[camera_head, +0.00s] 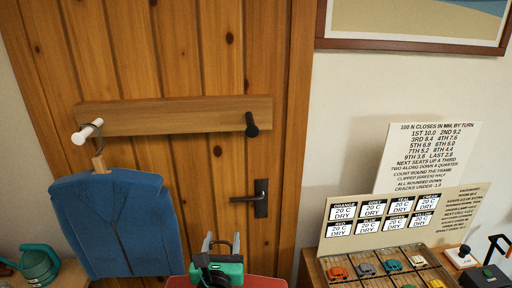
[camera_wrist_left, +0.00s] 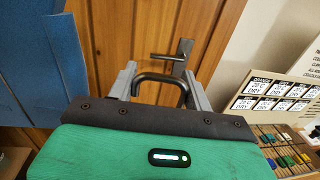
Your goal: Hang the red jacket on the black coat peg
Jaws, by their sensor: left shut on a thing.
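The black coat peg (camera_head: 251,124) sticks out near the right end of the wooden rail on the door and is bare. The red jacket (camera_head: 262,282) shows only as a strip at the bottom of the head view; the rest is out of frame or hidden by my left gripper. My left gripper (camera_head: 222,243) is below the black peg and slightly left of it, apart from it. In the left wrist view a dark hanger hook (camera_wrist_left: 160,77) curves between the fingers of my left gripper (camera_wrist_left: 160,88), which is shut on it. My right gripper is not in view.
A blue jacket (camera_head: 115,225) hangs from the white peg (camera_head: 87,132) at the rail's (camera_head: 170,116) left end. A door handle (camera_head: 260,198) sits below the black peg. A tray of small coloured pieces (camera_head: 390,268) and signs stand right. A teal watering can (camera_head: 38,264) is lower left.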

